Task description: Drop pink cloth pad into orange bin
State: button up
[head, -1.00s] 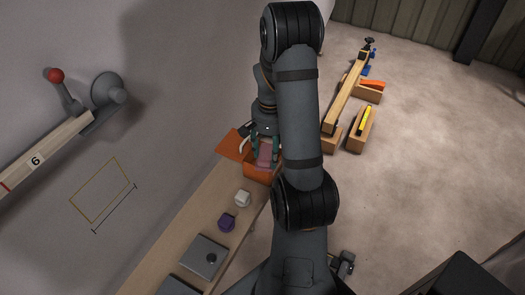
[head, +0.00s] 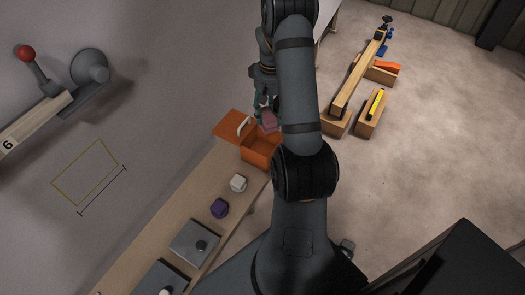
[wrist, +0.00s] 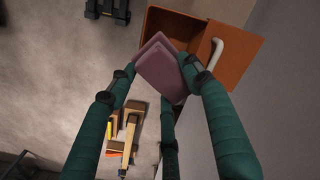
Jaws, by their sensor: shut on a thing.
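The pink cloth pad (head: 269,121) is held between the fingers of my gripper (head: 266,108), partly behind my arm in the head view. In the wrist view my gripper (wrist: 160,72) has its green fingers shut on the pad (wrist: 163,62), which is tilted. The orange bin (head: 262,156) stands open on the bench, its lid (head: 236,123) swung out toward the wall. The pad shows above the bin's far edge in the head view. In the wrist view it overlaps one edge of the bin (wrist: 168,20), and part of the inside looks empty.
A white block (head: 238,183) and a purple block (head: 219,208) sit on the wooden bench (head: 172,219) near the bin, with grey plates beyond. The bin's lid handle (wrist: 217,53) stands close to a finger. Wooden beams (head: 356,80) lie on the floor at right.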

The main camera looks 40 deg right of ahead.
notch_tip(320, 180, down, 4)
jog(key=shift+r+b, duration=0.2)
jog(key=shift+b, duration=0.85)
jog(key=o, duration=1.3)
jog(key=shift+o, duration=0.3)
jog(key=shift+r, duration=0.1)
notch_tip(320, 180, up, 12)
jog(key=shift+f, duration=0.1)
